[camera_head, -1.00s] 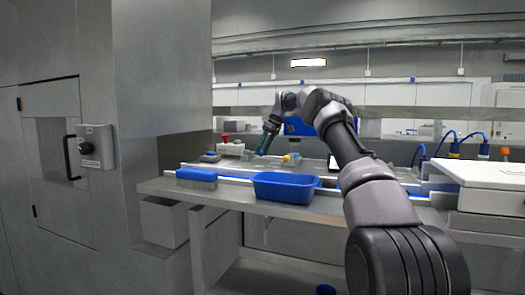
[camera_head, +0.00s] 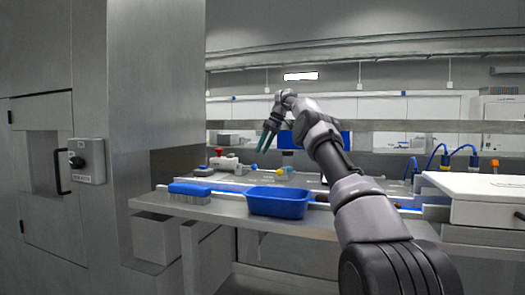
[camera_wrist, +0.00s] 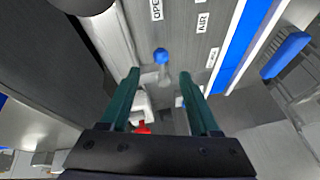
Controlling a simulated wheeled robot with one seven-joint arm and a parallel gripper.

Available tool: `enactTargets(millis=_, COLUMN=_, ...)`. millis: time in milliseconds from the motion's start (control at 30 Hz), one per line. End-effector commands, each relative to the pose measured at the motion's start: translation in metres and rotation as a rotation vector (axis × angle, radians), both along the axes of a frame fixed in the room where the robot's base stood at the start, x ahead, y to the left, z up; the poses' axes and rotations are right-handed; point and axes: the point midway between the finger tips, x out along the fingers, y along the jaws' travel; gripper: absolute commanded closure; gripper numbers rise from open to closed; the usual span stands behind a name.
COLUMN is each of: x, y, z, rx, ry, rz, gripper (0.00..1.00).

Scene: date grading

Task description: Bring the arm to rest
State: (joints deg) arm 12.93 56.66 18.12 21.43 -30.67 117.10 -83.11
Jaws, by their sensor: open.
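My gripper (camera_head: 267,141) hangs above the work table (camera_head: 290,226), its green fingers pointing down and slightly left. In the wrist view my gripper (camera_wrist: 160,92) shows two green fingers spread apart with nothing between them. Below the fingers, a blue knob (camera_wrist: 161,56) and a red-topped white device (camera_wrist: 142,128) show. The arm reaches in from the lower right of the head view, bent at the elbow.
A blue tub (camera_head: 278,203) and a blue brush (camera_head: 190,190) stand near the table's front edge. The red-knobbed white device (camera_head: 222,163) is behind them. A white box (camera_head: 488,199) stands at right. A steel cabinet (camera_head: 150,85) rises at left.

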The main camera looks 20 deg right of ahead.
Motion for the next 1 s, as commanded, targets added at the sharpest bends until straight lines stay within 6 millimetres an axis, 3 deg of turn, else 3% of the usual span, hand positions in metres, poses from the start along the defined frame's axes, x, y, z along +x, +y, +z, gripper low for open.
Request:
enactTargets(millis=767, x=-0.001, y=0.001, z=0.002, rx=-0.001, ry=-0.001, rz=-0.002, gripper=0.37)
enactTargets(millis=867, x=-0.007, y=0.009, z=0.014, rx=-0.011, ry=-0.002, rz=-0.008, gripper=0.37)
enactTargets(millis=1000, x=-0.028, y=0.030, z=0.048, rx=-0.046, ry=-0.003, rz=-0.045, gripper=0.37)
